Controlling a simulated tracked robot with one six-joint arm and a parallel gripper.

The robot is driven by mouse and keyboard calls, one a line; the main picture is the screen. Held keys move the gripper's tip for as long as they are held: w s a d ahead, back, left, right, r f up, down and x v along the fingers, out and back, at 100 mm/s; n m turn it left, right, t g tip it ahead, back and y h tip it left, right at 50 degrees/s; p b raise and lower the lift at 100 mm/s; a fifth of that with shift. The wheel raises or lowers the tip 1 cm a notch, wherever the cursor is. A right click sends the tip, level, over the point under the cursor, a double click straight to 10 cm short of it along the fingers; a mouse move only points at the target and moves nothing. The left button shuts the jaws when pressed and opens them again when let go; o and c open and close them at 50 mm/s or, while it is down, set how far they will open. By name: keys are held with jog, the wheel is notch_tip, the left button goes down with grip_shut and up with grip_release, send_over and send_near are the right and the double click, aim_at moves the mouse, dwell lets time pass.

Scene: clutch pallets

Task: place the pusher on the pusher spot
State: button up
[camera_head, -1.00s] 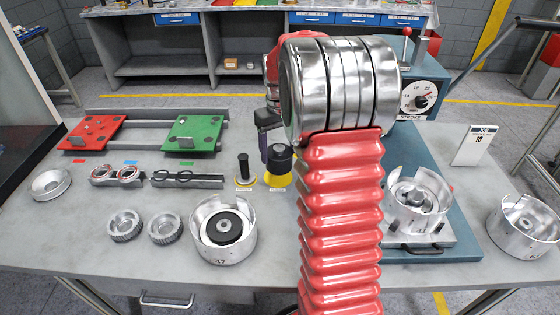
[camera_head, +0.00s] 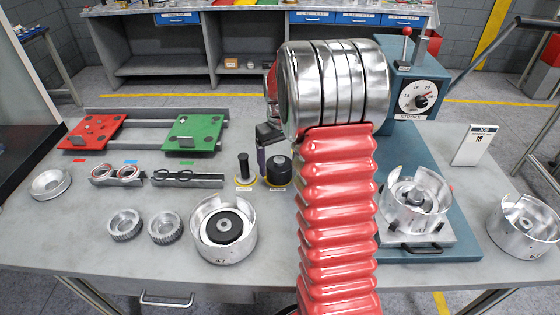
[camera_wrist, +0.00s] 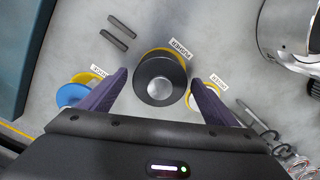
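The pusher (camera_head: 279,171) is a black cylinder with a smaller round top. It stands upright on the yellow-ringed pusher spot (camera_wrist: 148,54), whose label (camera_wrist: 180,48) seems to read PUSHER. My gripper (camera_wrist: 159,80) is open. Its purple fingers lie on either side of the pusher, with a narrow gap on each side. In the head view my arm hides the farther finger.
A black stemmed tool (camera_head: 243,168) stands on its own ring left of the pusher. A blue round piece (camera_wrist: 74,95) sits on another ring, beyond the left finger in the wrist view. A metal housing (camera_head: 224,247) stands nearer the front. Two dark bars (camera_wrist: 120,34) lie on the table.

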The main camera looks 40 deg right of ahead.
aim_at(278, 161)
jog(key=shift+o, duration=0.3)
jog(key=shift+r, duration=0.1)
notch_tip(278, 161, up, 12)
dwell(0.5)
dwell(0.5)
jog(key=s+a+r+t, duration=0.25)
jog(key=s+a, duration=0.25)
jog(key=a, duration=0.3)
jog(key=s+a+r+t, duration=0.1)
jog(key=s+a+r, duration=0.35)
jog(key=a, duration=0.35)
jog(key=s+a+f+n+t, duration=0.1)
jog(key=s+a+f+t, duration=0.1)
jog(key=s+a, duration=0.7)
jog(key=s+f, duration=0.1)
jog(key=s, duration=0.2)
jog(key=shift+s+a+f, duration=0.15)
jog(key=shift+s+f, duration=0.15)
jog(key=shift+f, duration=0.1)
jog(key=shift+c, duration=0.2)
